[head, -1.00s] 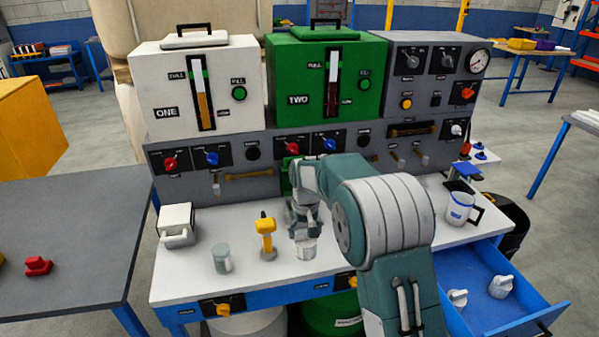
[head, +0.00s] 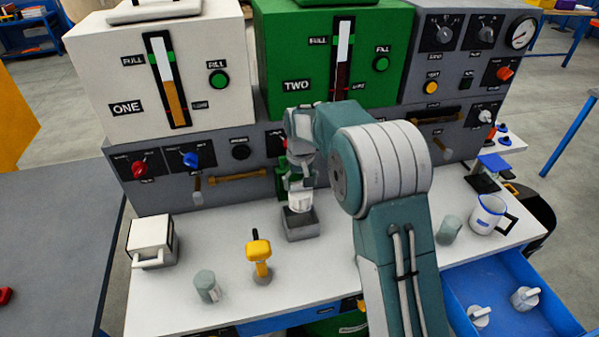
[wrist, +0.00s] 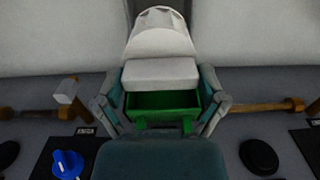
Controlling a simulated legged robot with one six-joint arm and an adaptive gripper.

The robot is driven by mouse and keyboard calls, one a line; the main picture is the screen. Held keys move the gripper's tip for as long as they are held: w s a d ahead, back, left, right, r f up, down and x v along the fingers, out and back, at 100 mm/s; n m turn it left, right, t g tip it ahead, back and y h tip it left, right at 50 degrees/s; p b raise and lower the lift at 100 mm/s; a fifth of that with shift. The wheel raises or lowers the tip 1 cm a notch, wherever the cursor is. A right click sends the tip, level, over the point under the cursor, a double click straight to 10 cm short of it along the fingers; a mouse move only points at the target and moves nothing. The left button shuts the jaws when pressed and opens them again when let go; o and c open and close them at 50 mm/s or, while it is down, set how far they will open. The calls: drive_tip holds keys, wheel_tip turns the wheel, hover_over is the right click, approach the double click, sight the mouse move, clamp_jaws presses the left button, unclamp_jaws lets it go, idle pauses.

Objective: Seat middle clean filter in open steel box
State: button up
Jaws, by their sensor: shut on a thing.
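My gripper (head: 300,182) is shut on a pale cylindrical filter (head: 300,202). It holds the filter upright over the open steel box (head: 301,230), a small grey box with a dark opening on the white bench. The filter's lower end is at the box's opening. I cannot tell whether it is inside or just above. In the wrist view, a pale rounded body (wrist: 160,35) and block lie between my fingers (wrist: 160,100). Other grey cylinders stand on the bench, one at left (head: 207,287) and one at right (head: 448,231).
A white box with a handle (head: 151,243) is at left. A mug (head: 487,215) is at right. The open blue drawer (head: 470,275) holds white handled pieces. The control panel (head: 225,165) rises behind.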

sight(300, 206)
drive_tip(key=shift+f, duration=4.55)
drive_tip(key=shift+s+f, duration=0.1)
drive_tip(key=shift+f, duration=0.2)
drive_tip(key=o, duration=0.8)
drive_tip(key=shift+o, duration=0.2)
wheel_tip(300, 206, up, 12)
drive_tip(key=shift+r, duration=0.1)
